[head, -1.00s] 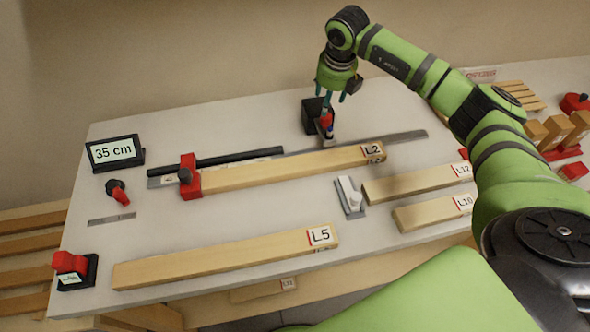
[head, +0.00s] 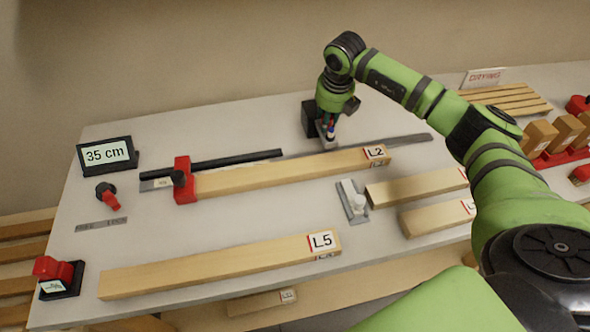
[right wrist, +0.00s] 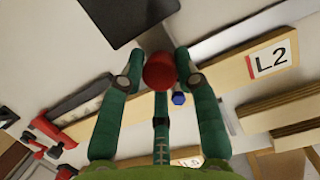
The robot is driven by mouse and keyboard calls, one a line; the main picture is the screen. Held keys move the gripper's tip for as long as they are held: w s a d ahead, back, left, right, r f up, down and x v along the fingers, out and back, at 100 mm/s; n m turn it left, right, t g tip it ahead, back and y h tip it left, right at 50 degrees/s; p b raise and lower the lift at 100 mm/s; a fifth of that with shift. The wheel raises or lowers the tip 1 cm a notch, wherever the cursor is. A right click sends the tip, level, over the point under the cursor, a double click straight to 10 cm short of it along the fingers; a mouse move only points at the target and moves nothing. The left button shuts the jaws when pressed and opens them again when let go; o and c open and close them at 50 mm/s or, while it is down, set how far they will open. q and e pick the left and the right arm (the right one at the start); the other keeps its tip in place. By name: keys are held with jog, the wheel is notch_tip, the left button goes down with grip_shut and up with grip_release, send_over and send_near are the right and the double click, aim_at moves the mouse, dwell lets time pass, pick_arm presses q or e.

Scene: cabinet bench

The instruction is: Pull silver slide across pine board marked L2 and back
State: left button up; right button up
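The pine board marked L2 (head: 290,172) lies along the bench, its left end at a red clamp block (head: 183,180). Behind it a black box (head: 309,118) bears the silver slide (right wrist: 155,38), a flat grey bar with a red round knob (right wrist: 159,71). A blue-tipped part (right wrist: 179,99) shows beside the knob. My right gripper (head: 329,130) is down over the knob. In the right wrist view its green fingers (right wrist: 160,76) surround the knob, tips close to its sides; contact is unclear. The board label L2 also shows there (right wrist: 269,59). My left gripper is not in view.
A board marked L5 (head: 220,263) lies in front. The bench between L2 and L5 is mostly clear.

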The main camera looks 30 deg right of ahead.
jog(key=shift+s, duration=0.15)
jog(key=shift+s+a+p, duration=0.25)
jog(key=shift+s+p, duration=0.25)
jog(key=shift+s, duration=0.8)
send_over(335, 161)
jog(key=shift+s+a+f+p, duration=0.1)
jog(key=shift+s+a+p, duration=0.15)
jog(key=shift+s, duration=0.2)
jog(key=shift+w, duration=0.1)
jog(key=shift+w+d, duration=0.15)
jog(key=shift+w, duration=0.15)
jog(key=shift+w+d+b, duration=0.3)
jog(key=shift+w+b, duration=0.25)
jog(key=shift+w, duration=0.75)
jog(key=shift+w+d+b, duration=0.35)
jog(key=shift+w+b, duration=0.2)
jog(key=shift+w, duration=0.75)
jog(key=shift+w+d+b, duration=0.3)
jog(key=shift+w+b, duration=0.25)
jog(key=shift+w, duration=0.75)
